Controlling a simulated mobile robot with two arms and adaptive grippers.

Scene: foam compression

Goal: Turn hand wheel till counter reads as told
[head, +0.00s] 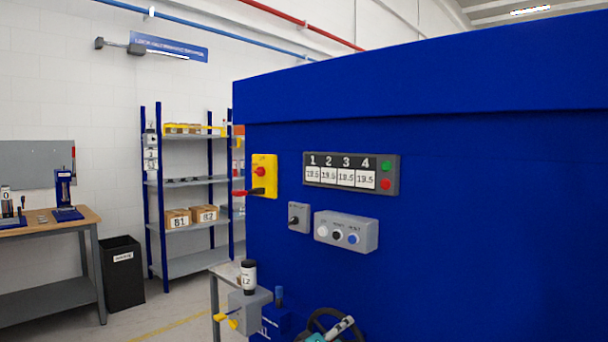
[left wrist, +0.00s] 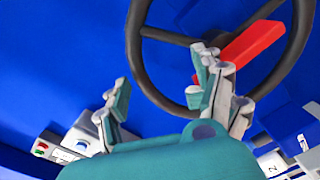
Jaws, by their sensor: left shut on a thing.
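The dark hand wheel (head: 318,322) shows at the bottom of the head view, on the front of the blue machine, partly cut off. In the left wrist view the wheel (left wrist: 292,57) fills the upper right, with a red bar across it. My left gripper (left wrist: 160,78) is shut on the wheel's rim, one finger on each side of it. Its fingers (head: 341,327) also show at the wheel in the head view. A panel (head: 350,173) numbered 1 to 4 shows small figures, perhaps 19.5 each. I cannot tell which readout is the counter. My right gripper is out of view.
The blue machine (head: 450,220) takes up the right side. It carries a yellow switch plate (head: 264,175) and a grey button box (head: 346,231). A grey box (head: 250,302) stands left of the wheel. Shelves (head: 190,183) and a workbench (head: 50,222) stand farther left.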

